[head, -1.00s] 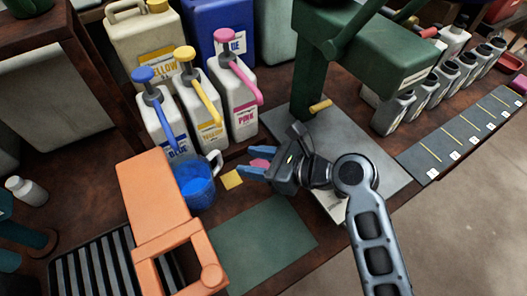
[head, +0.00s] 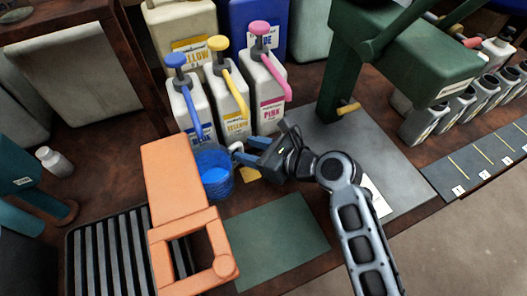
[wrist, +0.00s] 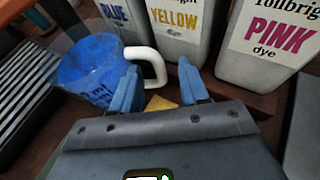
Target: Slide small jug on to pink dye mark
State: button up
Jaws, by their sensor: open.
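The small jug (head: 215,172) is clear with blue dye in it and stands upright in front of the blue dye bottle. In the wrist view the jug (wrist: 88,72) is at the left, with its white handle (wrist: 153,60) turned towards my gripper. My gripper (head: 240,153) is right of the jug, open. In the wrist view its two blue fingers (wrist: 158,72) are on either side of the handle, apart from each other. A yellow dye mark (head: 250,174) shows just below the gripper. The pink dye mark is not visible now, seemingly hidden by my gripper.
Pump bottles of blue (head: 190,105), yellow (head: 230,105) and pink dye (head: 266,100) stand behind. An orange stand (head: 178,185) is close left of the jug. A green mat (head: 270,240) lies in front. A green press (head: 395,50) stands at the right.

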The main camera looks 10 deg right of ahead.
jog(key=shift+w+a+f, duration=0.15)
jog(key=shift+w+a, duration=0.1)
jog(key=shift+a, duration=0.05)
grip_shut()
dwell(0.3)
